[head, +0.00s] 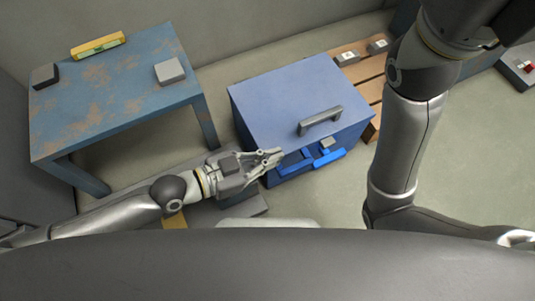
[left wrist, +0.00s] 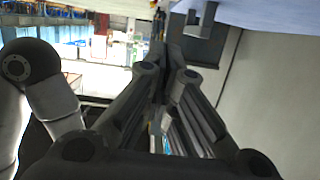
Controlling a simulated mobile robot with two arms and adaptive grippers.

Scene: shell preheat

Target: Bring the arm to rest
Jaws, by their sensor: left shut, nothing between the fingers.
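My left arm (head: 120,213) reaches in from the left in the head view. Its gripper (head: 277,156) is at the front left edge of the blue cabinet (head: 285,95), beside the blue front handles. I cannot tell whether it touches the cabinet. The fingers are shut with nothing between them, and they also show close together in the left wrist view (left wrist: 168,62). My right arm (head: 405,140) stands bent at the right of the head view. Its gripper is not visible.
The cabinet has a grey handle (head: 320,120) on top and blue handles (head: 328,158) at its front. A worn blue table (head: 115,100) stands left, bearing a yellow-green item (head: 98,46) and grey blocks (head: 170,71). A wooden pallet (head: 372,68) lies behind. The floor right is partly clear.

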